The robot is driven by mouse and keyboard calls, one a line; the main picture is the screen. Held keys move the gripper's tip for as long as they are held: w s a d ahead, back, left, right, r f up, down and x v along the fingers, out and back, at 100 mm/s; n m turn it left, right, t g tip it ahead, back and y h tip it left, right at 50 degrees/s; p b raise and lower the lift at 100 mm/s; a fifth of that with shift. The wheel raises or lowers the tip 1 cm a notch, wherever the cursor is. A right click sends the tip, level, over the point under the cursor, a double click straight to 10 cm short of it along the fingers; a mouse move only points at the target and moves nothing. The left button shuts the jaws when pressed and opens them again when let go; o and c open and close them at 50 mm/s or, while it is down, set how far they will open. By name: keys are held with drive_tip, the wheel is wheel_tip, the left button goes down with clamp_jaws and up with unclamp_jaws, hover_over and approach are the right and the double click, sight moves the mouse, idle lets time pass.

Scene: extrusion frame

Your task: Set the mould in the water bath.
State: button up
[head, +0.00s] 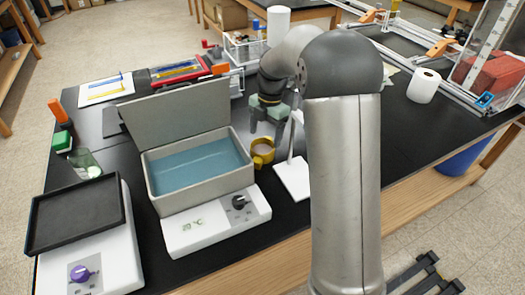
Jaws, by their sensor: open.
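The water bath (150,180) is a pale grey box on a white base with a dial; its lid stands open at the back and blue water (200,167) shows inside. A small round yellow container with pale contents, which looks like the mould (263,152), stands on the black bench just right of the bath. My gripper (267,130) points down above and slightly behind the mould. It is open and appears empty, apart from the mould. My forearm partly hides the area to the right.
A hotplate with a black tray (75,214) stands left of the bath. A stand with a white base (292,178) and upright rod is close right of the mould. A green-tinted glass (86,164) lies at left. A paper roll (423,86) stands at right.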

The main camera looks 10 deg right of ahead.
sight(263, 147)
drive_tip(key=shift+s+a+f+p, duration=0.15)
drive_tip(key=shift+f+p, duration=0.1)
drive_tip(key=shift+f, duration=0.7)
drive_tip(key=shift+w+a+f+p, duration=0.1)
drive_tip(key=shift+a+f+p, duration=0.15)
drive_tip(key=shift+f, duration=0.75)
drive_tip(key=shift+s+a+f+p, duration=0.1)
drive_tip(key=shift+f+p, duration=0.15)
drive_tip(key=shift+f, duration=0.7)
drive_tip(key=c, duration=0.8)
drive_tip(key=shift+c, duration=0.2)
drive_tip(key=shift+r, duration=0.15)
